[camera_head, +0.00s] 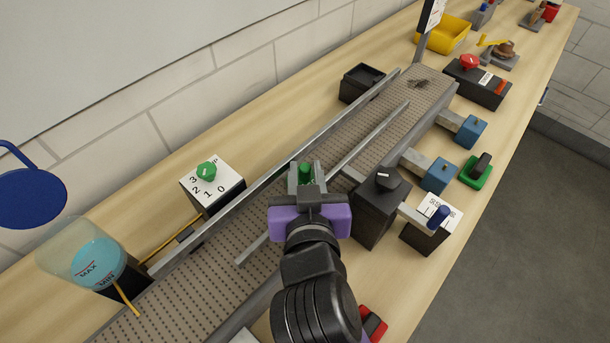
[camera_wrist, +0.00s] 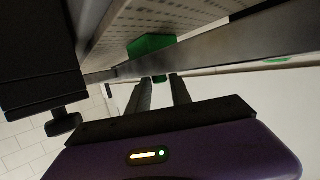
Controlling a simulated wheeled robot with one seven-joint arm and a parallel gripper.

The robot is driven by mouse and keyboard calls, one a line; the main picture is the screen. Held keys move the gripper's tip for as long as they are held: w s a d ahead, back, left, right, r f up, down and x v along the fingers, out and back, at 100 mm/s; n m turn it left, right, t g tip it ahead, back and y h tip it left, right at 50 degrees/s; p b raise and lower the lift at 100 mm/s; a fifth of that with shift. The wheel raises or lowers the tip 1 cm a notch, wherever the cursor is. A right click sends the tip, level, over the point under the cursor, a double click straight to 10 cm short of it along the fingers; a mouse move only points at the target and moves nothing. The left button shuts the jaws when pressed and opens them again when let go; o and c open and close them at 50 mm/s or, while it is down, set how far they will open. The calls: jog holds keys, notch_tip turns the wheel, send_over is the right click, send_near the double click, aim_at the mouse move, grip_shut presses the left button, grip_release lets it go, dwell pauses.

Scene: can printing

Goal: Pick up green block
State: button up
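The green block (camera_head: 305,172) is at the conveyor, showing between my fingertips in the head view. In the wrist view the green block (camera_wrist: 150,44) sits against the belt, with a metal rail (camera_wrist: 215,48) crossing in front of part of it. A small green patch also shows past the rail, between my fingertips. My gripper (camera_head: 306,177) is over the conveyor with its fingers apart. In the wrist view the fingers of my gripper (camera_wrist: 161,82) point at the block with a gap between them. Contact with the block cannot be told.
Metal guide rails (camera_head: 365,145) run along the conveyor belt (camera_head: 215,245). A dial box with a green knob (camera_head: 206,171) stands left of it. A black box (camera_head: 377,208) with a knob stands close to the right. A cup marked MAX and MIN (camera_head: 95,262) is at lower left.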

jog(key=shift+x, duration=0.95)
grip_shut()
jog(key=shift+r, duration=0.1)
